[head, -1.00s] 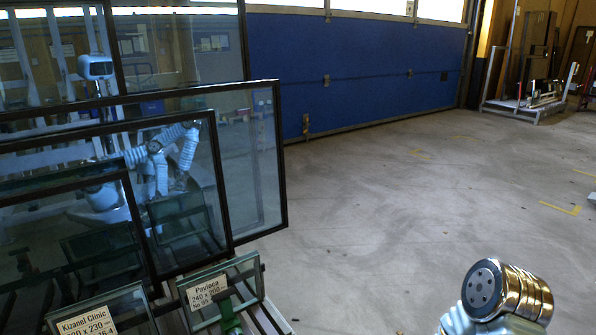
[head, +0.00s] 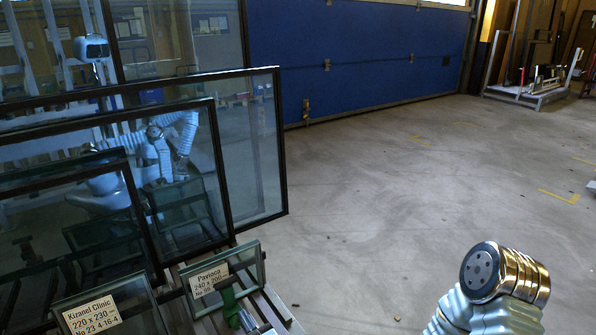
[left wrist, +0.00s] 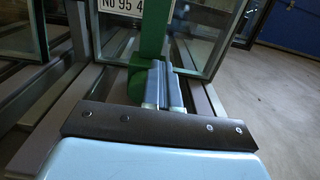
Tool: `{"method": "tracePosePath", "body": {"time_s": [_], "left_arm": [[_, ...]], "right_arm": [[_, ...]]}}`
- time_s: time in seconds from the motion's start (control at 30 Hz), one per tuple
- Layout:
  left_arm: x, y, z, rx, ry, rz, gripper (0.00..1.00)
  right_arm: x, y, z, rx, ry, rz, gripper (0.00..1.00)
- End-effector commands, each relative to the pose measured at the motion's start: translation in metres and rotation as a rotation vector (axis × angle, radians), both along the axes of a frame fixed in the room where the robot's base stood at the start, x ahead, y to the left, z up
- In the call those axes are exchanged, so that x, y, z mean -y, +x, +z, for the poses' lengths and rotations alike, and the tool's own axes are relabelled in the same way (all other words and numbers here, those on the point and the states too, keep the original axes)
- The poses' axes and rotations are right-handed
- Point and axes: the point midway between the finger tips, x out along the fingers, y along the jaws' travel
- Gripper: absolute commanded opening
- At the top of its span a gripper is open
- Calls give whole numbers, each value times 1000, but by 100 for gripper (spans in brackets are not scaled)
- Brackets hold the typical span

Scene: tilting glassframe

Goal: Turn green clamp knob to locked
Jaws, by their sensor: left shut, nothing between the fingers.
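The green clamp (head: 228,302) stands at the lower edge of the small glass frame labelled Pavloca, at the bottom of the head view. In the left wrist view its green upright (left wrist: 153,38) rises behind my fingertips, with more green low beside them. My left gripper (head: 244,316) shows as grey fingers just right of the clamp. In the left wrist view the left gripper (left wrist: 166,68) is shut and empty, its tips close in front of the green part. I cannot tell whether they touch it. The knob's own shape and angle are not clear. My right gripper is out of view.
Several dark-framed glass panes (head: 250,150) lean in a row at the left, close to my left arm. A small frame labelled Kizanel Clinic (head: 110,312) stands at the lower left. Grey rack slats (head: 278,305) run underneath. The concrete floor (head: 390,200) at the right is open.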

Motion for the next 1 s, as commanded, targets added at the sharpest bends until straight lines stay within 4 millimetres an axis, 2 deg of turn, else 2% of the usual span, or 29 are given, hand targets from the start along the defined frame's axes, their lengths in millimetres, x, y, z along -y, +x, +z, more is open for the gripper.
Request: {"method": "tracePosePath", "body": {"time_s": [0.03, 0.37, 0.7, 1.0], "left_arm": [[1, -2, -5, -12, -4, 0, 0], [1, -4, -7, -17, -4, 1, 0], [5, -3, 3, -15, -3, 1, 0], [26, -32, 6, -10, -1, -2, 0]], "right_arm": [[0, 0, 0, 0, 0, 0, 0], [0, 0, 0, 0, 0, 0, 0], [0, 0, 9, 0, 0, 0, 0], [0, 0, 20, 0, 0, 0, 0]]}}
